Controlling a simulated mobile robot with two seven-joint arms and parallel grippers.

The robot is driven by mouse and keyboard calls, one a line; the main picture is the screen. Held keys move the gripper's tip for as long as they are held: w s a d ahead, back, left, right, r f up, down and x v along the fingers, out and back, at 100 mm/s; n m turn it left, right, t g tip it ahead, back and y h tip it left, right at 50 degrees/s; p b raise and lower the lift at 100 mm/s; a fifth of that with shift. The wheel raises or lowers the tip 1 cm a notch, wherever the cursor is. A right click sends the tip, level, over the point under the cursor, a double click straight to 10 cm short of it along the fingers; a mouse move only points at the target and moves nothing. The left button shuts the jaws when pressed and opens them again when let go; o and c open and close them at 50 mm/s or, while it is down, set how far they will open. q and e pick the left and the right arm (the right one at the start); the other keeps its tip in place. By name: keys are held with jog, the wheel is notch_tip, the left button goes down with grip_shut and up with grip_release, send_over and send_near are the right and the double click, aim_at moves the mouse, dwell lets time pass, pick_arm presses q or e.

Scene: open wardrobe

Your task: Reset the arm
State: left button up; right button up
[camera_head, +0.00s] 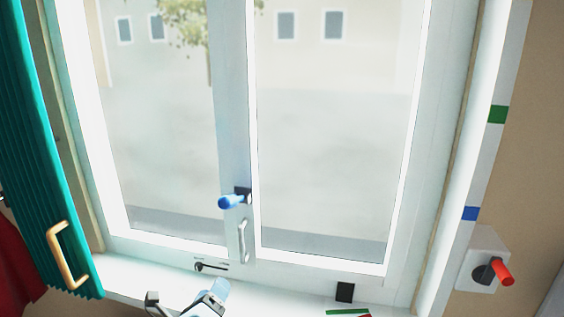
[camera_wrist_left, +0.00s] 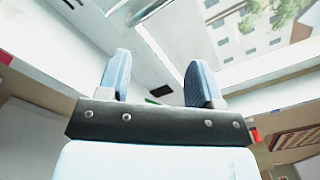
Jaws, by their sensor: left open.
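My left gripper (camera_head: 217,289) shows at the bottom of the head view, over the white window sill (camera_head: 122,283). It is seen nearly edge-on there, below the window's handles. In the left wrist view, the two blue fingers of my left gripper (camera_wrist_left: 158,80) stand well apart, with nothing between them. My right gripper is in neither view.
A closed white window has a blue handle (camera_head: 231,201) and a pale pull handle (camera_head: 242,241). A green shutter (camera_head: 42,150) with a wooden handle (camera_head: 62,255) stands at left. A red-handled switch (camera_head: 502,272) is on the right wall. A small black block (camera_head: 345,292) is at the sill.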

pick_arm(q)
jog(key=s+a+f+n+g, duration=0.3)
jog(key=s+f+n+g, duration=0.3)
jog(key=s+f+n, duration=1.9)
jog(key=shift+s+a+n+g, duration=0.15)
jog(key=shift+s+n+g, duration=0.3)
jog(key=shift+s, duration=0.3)
